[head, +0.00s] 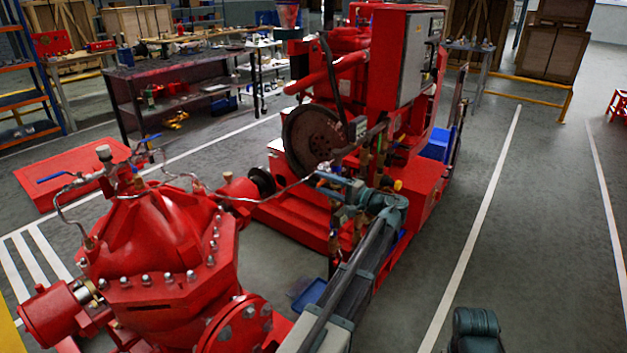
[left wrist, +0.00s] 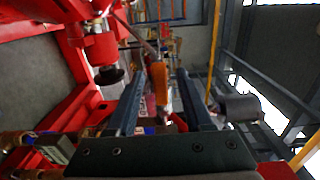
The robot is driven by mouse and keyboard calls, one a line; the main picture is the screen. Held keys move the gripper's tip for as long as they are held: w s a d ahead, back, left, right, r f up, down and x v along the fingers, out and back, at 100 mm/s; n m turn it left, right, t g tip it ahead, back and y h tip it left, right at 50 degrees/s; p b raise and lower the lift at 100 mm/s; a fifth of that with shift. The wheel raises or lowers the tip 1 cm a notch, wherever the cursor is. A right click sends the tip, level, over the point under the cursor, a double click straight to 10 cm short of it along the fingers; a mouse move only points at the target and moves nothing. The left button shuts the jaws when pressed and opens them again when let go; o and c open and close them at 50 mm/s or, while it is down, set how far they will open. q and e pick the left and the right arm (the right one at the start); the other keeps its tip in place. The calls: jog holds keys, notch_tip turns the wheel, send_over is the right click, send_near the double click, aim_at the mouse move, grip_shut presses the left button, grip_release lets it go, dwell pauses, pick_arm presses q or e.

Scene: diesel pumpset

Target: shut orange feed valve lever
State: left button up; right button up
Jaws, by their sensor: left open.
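The orange lever (left wrist: 159,86) shows in the left wrist view, between the two fingers of my left gripper (left wrist: 160,76). The fingers are apart, one on each side of it, and I see no clear contact. In the head view my left gripper (head: 328,185) reaches over the pipework beside the red engine, fingers pointing left. I cannot make out the lever surely in the head view, where the gripper and wrist cover part of this area. My right gripper is not in view.
The red pump casing (head: 165,240) with thin metal tubes stands at the front left. The red engine with its round flywheel (head: 313,138) and grey control cabinet (head: 412,58) stands behind the gripper. A blue tray (head: 310,293) lies below.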

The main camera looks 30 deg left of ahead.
pick_arm(q)
jog(key=shift+w+a, duration=0.15)
jog(key=shift+a, duration=1.85)
grip_shut()
